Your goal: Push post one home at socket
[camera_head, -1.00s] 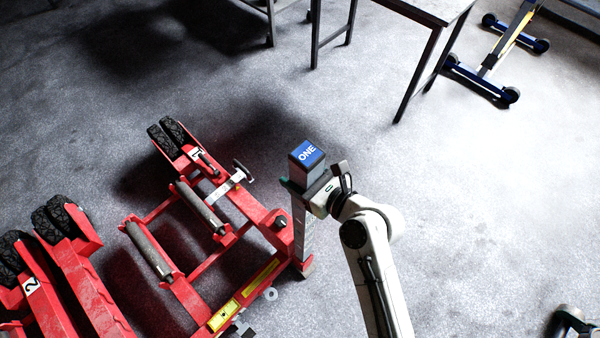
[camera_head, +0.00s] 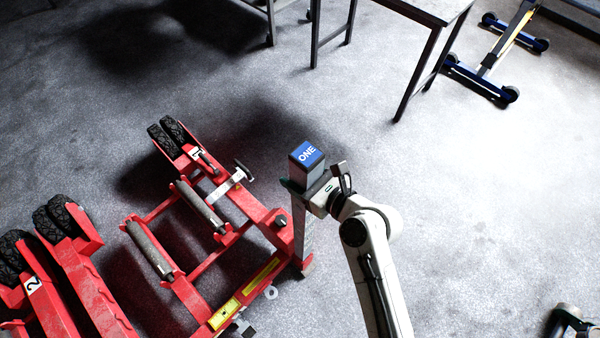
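Post one (camera_head: 305,222) is an upright grey post with a blue cap (camera_head: 307,154) marked "ONE". Its foot meets a red bracket (camera_head: 305,267) at the right corner of the red trolley jack (camera_head: 284,232); I take this bracket as the socket. How deep the post sits in it cannot be told. My gripper (camera_head: 306,188) is at the post's upper part, just under the cap, with a dark finger on each side. It appears shut around the post, though the far finger is partly hidden.
A second red jack marked 2 (camera_head: 62,290) stands at lower left. The floor right of my arm is mostly clear.

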